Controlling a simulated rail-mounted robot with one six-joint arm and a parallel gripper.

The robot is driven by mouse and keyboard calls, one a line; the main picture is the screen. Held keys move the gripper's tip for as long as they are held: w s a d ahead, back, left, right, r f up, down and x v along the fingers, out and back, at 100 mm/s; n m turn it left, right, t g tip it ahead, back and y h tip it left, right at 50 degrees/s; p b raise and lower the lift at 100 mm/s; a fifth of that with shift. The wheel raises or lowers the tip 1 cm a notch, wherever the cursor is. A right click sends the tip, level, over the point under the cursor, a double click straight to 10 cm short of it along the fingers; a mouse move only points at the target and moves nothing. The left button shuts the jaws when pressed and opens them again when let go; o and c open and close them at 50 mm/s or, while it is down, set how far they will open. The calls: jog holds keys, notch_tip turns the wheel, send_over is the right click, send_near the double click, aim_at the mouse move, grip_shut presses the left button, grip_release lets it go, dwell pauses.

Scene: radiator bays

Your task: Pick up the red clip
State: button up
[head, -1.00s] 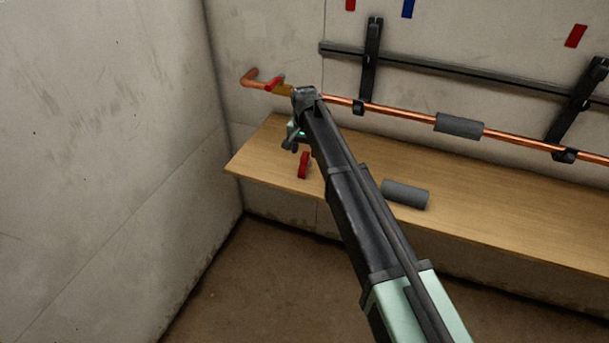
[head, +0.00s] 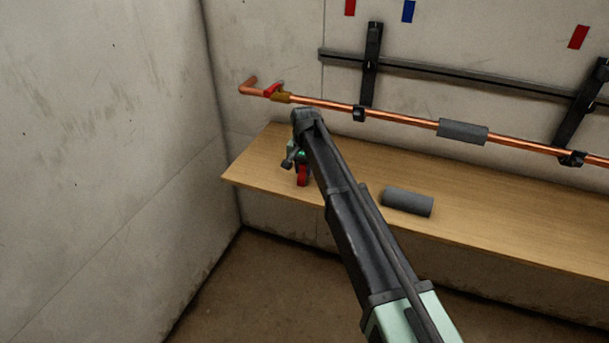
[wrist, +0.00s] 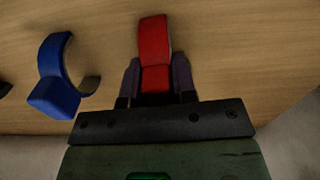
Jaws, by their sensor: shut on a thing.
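The red clip (wrist: 154,50) is between the two dark fingers of my gripper (wrist: 156,80) in the wrist view, over the wooden shelf. The fingers are shut on its near part, and its far part sticks out beyond them. In the head view the red clip (head: 302,176) shows just below my gripper (head: 299,160), close to the shelf's left end. My wrist hides part of the clip there. I cannot tell whether the clip still touches the shelf.
A blue clip (wrist: 56,84) lies left of the gripper. A grey foam sleeve (head: 408,201) lies on the wooden shelf (head: 480,217). A copper pipe (head: 410,121) with a red-handled valve (head: 274,90) and black brackets runs above. A wall (head: 105,150) stands left; shelf space right of the sleeve is clear.

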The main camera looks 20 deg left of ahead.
notch_tip(320, 180, up, 20)
jog(key=p, duration=2)
